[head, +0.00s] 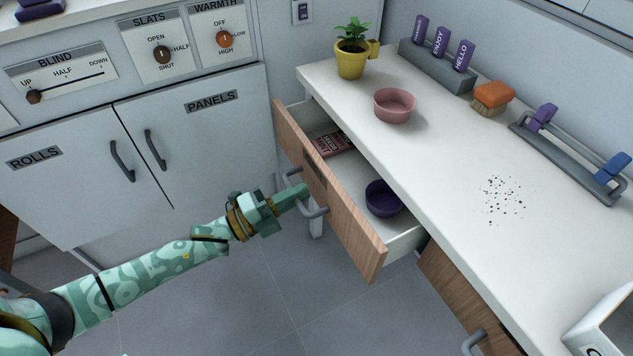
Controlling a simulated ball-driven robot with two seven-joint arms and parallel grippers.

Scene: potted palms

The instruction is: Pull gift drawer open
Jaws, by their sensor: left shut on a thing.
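The gift drawer (332,200) has a wooden front and stands pulled out from under the white counter. Inside it lie a dark red packet (333,145) with small lettering and a purple bowl (382,199). The drawer's grey bar handle (319,211) is on the wooden front. My left gripper (298,194) reaches in from the left and is shut on this handle; its fingers hide part of it. A label on the drawer front is too dark and slanted to read. My right gripper is not in view.
On the counter (440,160) stand a potted plant (352,55), a pink bowl (394,105), an orange brush (492,97), purple stamps (440,40) and a grey rail (570,160). Dark specks (503,199) lie on the counter. Cabinets (180,140) stand left; the floor between is clear.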

